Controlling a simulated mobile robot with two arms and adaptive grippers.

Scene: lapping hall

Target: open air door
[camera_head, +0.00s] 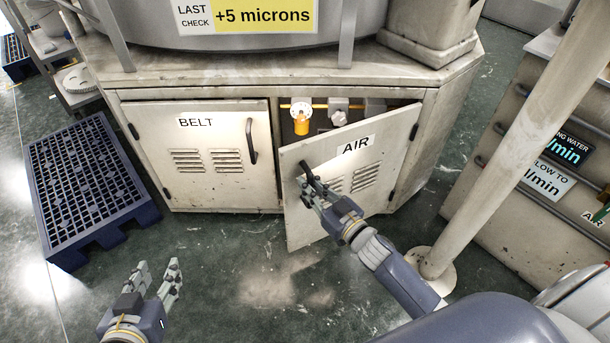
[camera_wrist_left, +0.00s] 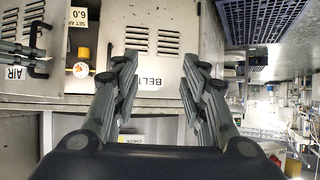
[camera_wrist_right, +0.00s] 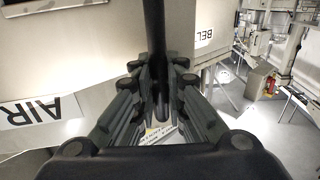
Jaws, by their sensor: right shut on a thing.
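The air door (camera_head: 347,165) is a pale panel labelled AIR with louvres, hinged at its right side. It stands partly open, swung out from the cabinet. My right gripper (camera_head: 312,190) is shut on its black handle (camera_head: 309,174); in the right wrist view the handle (camera_wrist_right: 155,40) runs between the fingers (camera_wrist_right: 157,110). My left gripper (camera_head: 157,278) is open and empty, low at the left, apart from the cabinet. In the left wrist view its fingers (camera_wrist_left: 155,95) are spread. Behind the door's gap, a gauge with a yellow part (camera_head: 301,122) shows inside the cabinet.
The belt door (camera_head: 215,135) beside it is closed, with its own black handle (camera_head: 251,141). A blue pallet (camera_head: 85,180) lies on the floor at the left. A pale post (camera_head: 500,150) stands right of the air door. The floor in front is clear.

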